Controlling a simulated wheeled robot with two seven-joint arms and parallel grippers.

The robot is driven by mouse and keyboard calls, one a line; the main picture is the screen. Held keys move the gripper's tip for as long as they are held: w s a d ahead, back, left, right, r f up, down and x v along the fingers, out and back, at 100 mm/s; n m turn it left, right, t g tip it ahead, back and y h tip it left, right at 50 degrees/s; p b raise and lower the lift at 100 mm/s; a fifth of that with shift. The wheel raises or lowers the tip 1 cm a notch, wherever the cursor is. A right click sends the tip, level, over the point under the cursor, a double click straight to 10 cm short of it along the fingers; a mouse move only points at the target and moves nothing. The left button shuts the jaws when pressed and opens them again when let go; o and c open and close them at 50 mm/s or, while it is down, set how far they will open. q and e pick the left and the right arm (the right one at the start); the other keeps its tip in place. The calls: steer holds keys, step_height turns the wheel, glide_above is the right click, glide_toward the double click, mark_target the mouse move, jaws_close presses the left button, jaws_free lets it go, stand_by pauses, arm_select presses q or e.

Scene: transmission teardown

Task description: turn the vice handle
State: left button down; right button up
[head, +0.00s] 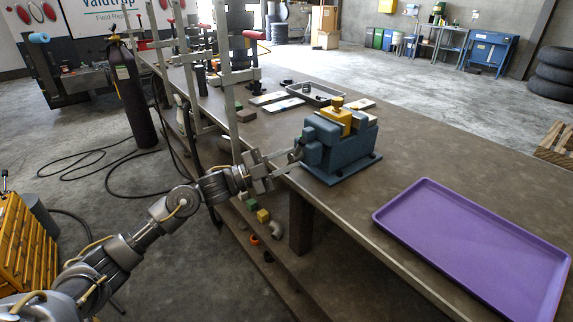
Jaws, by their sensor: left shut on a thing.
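The blue bench vice (340,150) stands on the workbench near its front edge, with a yellow part (338,117) held at its top. The vice handle (295,156) is a thin grey bar on the vice's left side. My left gripper (283,165) reaches in from the left and is shut on the handle just beside the vice. The fingertips are small in the view and partly cover the handle. My right gripper is not in view.
A purple tray (391,225) lies on the bench at the right. A grey tray (318,86) and flat plates (284,105) lie behind the vice. Grey upright frames (226,75) stand at the bench's left. The bench between vice and purple tray is clear.

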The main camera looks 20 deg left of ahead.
arm_select(q)
steer(key=shift+w+a+r+m, duration=0.1)
steer(key=shift+a+r+m, duration=0.05)
steer(key=shift+r+m, duration=0.3)
steer(key=shift+m, duration=0.25)
steer(key=c, duration=1.3)
jaws_free()
steer(key=shift+o, duration=0.9)
steer(key=shift+f, duration=0.2)
